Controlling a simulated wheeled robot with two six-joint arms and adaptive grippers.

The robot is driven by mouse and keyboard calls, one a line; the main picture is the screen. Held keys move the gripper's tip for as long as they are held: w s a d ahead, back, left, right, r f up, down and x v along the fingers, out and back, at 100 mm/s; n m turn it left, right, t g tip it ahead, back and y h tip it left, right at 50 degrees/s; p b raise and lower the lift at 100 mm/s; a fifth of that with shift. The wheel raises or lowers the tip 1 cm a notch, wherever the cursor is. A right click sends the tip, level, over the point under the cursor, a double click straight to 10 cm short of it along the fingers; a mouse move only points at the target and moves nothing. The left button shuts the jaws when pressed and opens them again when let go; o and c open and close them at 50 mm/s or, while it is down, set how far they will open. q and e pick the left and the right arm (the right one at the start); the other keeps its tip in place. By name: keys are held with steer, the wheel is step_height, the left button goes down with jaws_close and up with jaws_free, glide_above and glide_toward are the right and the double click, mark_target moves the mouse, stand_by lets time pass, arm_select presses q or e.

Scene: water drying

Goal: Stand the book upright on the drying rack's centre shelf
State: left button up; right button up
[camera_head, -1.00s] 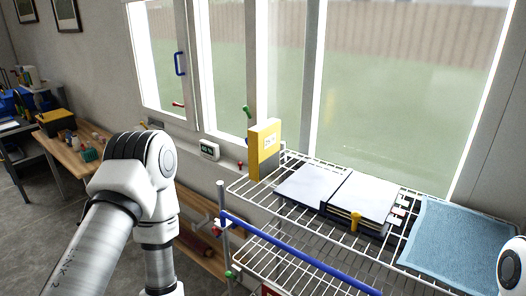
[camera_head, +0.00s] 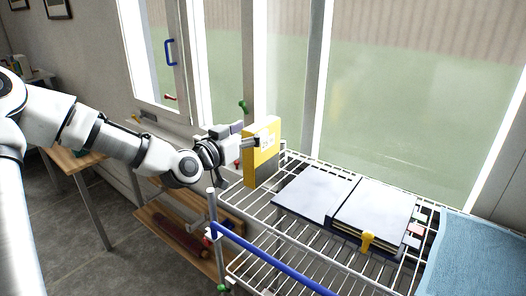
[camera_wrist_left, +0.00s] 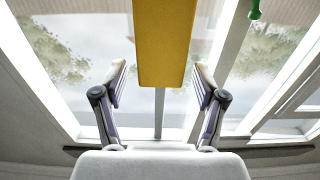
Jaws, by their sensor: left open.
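An open book (camera_head: 300,193) lies flat on the top wire shelf of the drying rack (camera_head: 262,207), its pages up and a yellow clip (camera_head: 367,241) at its near edge. A yellow box-like block (camera_head: 250,170) with a white label stands upright at the shelf's left end. My left gripper (camera_head: 247,137) is at the upper part of this block. In the left wrist view the gripper (camera_wrist_left: 159,78) is open, with the yellow block (camera_wrist_left: 164,45) ahead between its fingers, and a gap shows on both sides. My right gripper is not in view.
A blue towel (camera_head: 480,258) lies on the shelf to the right of the book. A blue rail (camera_head: 270,260) runs along the rack's front. Tall windows (camera_head: 400,100) stand close behind. A wooden bench (camera_head: 75,160) is at the left. Some bare wire shows between block and book.

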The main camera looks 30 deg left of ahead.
mark_target(262, 124)
arm_select(q)
steer(key=w, duration=0.2)
steer(key=w+p, duration=0.1)
steer(key=w+f, duration=0.1)
steer(key=w, duration=0.1)
steer(key=shift+w+d+p, duration=0.1)
steer(key=shift+w+p, duration=0.2)
steer(key=shift+p, duration=0.1)
steer(key=shift+w+d+f, duration=0.1)
steer(key=shift+w, duration=0.15)
steer(key=shift+s+r, duration=0.2)
steer(key=shift+s, duration=0.2)
steer(key=shift+c, duration=0.4)
steer(key=shift+s+r, duration=0.1)
steer(key=shift+s, duration=0.05)
steer(key=c, duration=1.1)
jaws_close()
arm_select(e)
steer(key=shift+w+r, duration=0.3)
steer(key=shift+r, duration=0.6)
arm_select(q)
steer(key=shift+w, duration=0.2)
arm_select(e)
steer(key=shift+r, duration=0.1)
